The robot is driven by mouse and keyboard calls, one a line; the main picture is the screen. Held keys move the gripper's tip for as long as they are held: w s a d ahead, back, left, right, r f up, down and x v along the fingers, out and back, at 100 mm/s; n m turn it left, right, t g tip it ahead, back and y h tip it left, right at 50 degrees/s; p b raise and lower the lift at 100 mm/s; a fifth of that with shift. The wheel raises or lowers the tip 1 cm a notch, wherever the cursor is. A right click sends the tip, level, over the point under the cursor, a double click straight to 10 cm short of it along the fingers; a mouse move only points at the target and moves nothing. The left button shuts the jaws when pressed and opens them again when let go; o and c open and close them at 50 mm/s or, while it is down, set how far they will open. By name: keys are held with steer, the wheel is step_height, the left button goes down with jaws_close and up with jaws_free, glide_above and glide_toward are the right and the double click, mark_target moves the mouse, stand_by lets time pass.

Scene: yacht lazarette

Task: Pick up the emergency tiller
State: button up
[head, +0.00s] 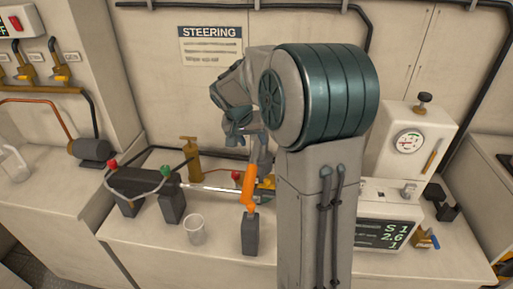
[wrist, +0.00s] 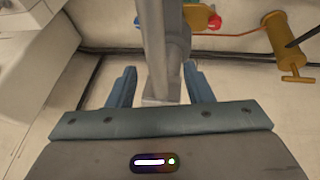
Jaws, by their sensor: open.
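A grey metal bar (wrist: 160,50) with a squared end, which looks like the emergency tiller, runs down from the top of the wrist view. Its end lies between the two blue fingers of my gripper (wrist: 160,88). The fingers are open, with a visible gap on each side of the bar. In the head view my gripper (head: 257,148) hangs over the back of the counter, and my arm hides much of that area. I cannot make out the bar's full length there.
A black cylinder (head: 140,181) with red and green fittings has a silver rod reaching an orange arm (head: 248,187). A brass pump (head: 190,160) stands behind it, and a clear cup (head: 195,229) in front. A gauge box (head: 409,142) stands at right.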

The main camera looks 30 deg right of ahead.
mark_target(256, 144)
steer(key=shift+p+x, duration=0.55)
steer(key=shift+x, duration=1.8)
steer(key=shift+s+d, duration=0.1)
steer(key=shift+s, duration=0.1)
jaws_close()
steer(key=shift+r, duration=0.15)
